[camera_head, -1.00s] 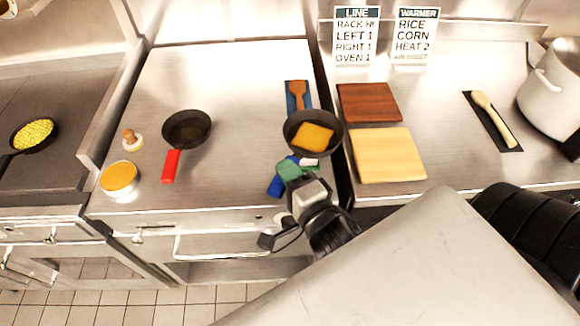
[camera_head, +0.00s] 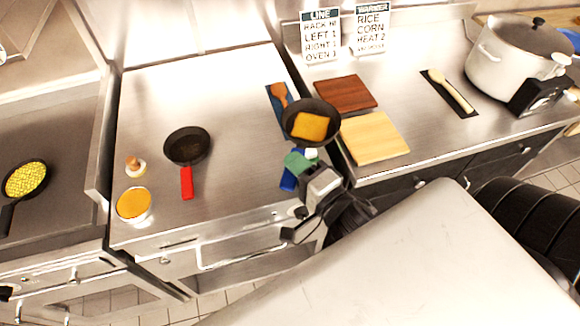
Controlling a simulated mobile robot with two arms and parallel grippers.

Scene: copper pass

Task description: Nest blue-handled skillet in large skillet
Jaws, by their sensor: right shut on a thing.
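The blue-handled skillet (camera_head: 291,130) is dark and round, with a square orange-yellow piece (camera_head: 310,127) in its pan. Its blue handle (camera_head: 288,183) points toward the counter's front edge. My right gripper (camera_head: 301,162), with green fingertips, is shut on this handle and partly hides it. A dark skillet with a red handle (camera_head: 187,145) sits empty on the steel counter to the left. Another dark skillet (camera_head: 40,188) holding yellow kernels is at the far left. I cannot tell which of these is the large skillet. My left gripper is not in view.
A wooden spatula (camera_head: 280,93) lies on a blue mat behind the held skillet. Brown (camera_head: 346,93) and pale (camera_head: 374,138) boards lie to its right. An orange-topped round container (camera_head: 134,204) stands near the front left. Steel between the two nearer skillets is clear.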

